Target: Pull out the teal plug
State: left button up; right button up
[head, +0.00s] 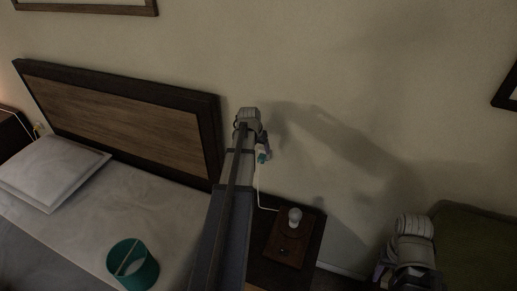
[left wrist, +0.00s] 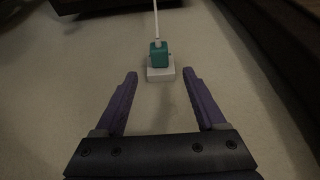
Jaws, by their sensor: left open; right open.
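The teal plug (head: 263,157) sits on the wall above the nightstand, partly hidden by my left arm. In the left wrist view the teal plug (left wrist: 158,54) is seated at a white wall outlet (left wrist: 160,74), with a pale cord (left wrist: 156,20) running from it. My left gripper (left wrist: 160,76) is open, its purple fingers spread apart and pointing toward the outlet. Nothing is between the fingers, and the plug lies beyond their tips. My right gripper (head: 381,275) is at the lower right, open and far from the plug, partly cut off by the frame.
A nightstand (head: 312,245) below holds a wooden board (head: 285,250) with a pale bulb-like object (head: 295,216); the cord runs down to it. A bed with a dark headboard (head: 120,115) and a teal container (head: 150,270) lies left. A green chair or cushion (head: 475,245) is right.

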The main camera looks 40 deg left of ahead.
aim_at(262, 156)
pick_arm(q)
jog(key=b+x, duration=0.6)
jog(key=x, duration=0.1)
jog(key=shift+c, duration=0.3)
grip_shut()
dwell(0.4)
